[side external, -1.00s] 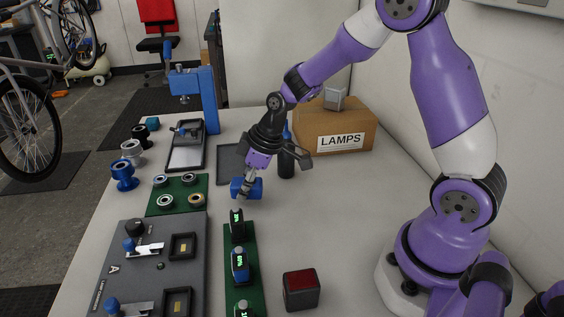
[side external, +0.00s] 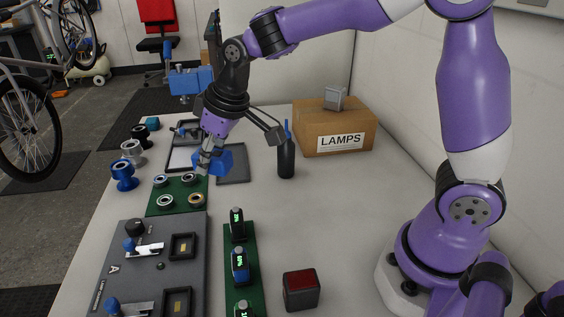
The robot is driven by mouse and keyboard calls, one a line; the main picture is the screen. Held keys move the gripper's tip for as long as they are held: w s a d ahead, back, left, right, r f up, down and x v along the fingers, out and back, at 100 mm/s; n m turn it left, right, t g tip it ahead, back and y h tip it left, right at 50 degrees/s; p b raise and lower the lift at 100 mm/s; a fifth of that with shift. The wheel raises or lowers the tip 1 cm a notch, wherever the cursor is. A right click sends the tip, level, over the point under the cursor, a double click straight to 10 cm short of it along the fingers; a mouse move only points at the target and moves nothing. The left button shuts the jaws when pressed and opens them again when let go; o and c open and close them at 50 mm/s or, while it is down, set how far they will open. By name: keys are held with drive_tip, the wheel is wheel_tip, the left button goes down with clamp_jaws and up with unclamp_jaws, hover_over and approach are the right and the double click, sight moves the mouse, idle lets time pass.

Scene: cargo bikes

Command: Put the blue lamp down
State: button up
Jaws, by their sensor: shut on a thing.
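The blue lamp (side external: 234,158) is a small blocky blue thing. My gripper (side external: 211,160) is shut on it, with the fingers pointing down and the lamp at their right side. The lamp looks raised above the table and tilted. In the picture it overlaps the left part of a flat dark grey tray (side external: 234,178). The fingers hide part of the lamp, and its exact height is hard to tell.
A green mat (side external: 180,185) with several bearing rings lies just below the gripper. A dark bottle (side external: 286,160) and the LAMPS box (side external: 310,130) with a grey lamp (side external: 335,99) on it stand right.

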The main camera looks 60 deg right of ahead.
drive_tip(key=w+d+f+m, duration=0.1)
drive_tip(key=w+d+f, duration=0.1)
drive_tip(key=d, duration=0.3)
drive_tip(key=w+d+f+m, duration=0.1)
drive_tip(key=w+d+f, duration=0.1)
drive_tip(key=w+d, duration=0.3)
drive_tip(key=w+d+f+m+h, duration=0.1)
drive_tip(key=w+d+f, duration=0.1)
drive_tip(key=w+d, duration=0.2)
drive_tip(key=shift+w+d+f+m, duration=0.1)
drive_tip(key=shift+d+f+m, duration=0.05)
drive_tip(key=shift+d, duration=0.35)
drive_tip(key=shift+w+d+f+m, duration=0.1)
drive_tip(key=shift+d+m, duration=0.05)
drive_tip(key=shift+d, duration=0.35)
drive_tip(key=shift+d+f, duration=0.15)
drive_tip(key=shift+d, duration=0.05)
drive_tip(key=shift+f, duration=1.95)
drive_tip(key=shift+f, duration=0.15)
drive_tip(key=shift+f, duration=0.15)
drive_tip(key=o, duration=1.2)
drive_tip(key=shift+c, duration=0.2)
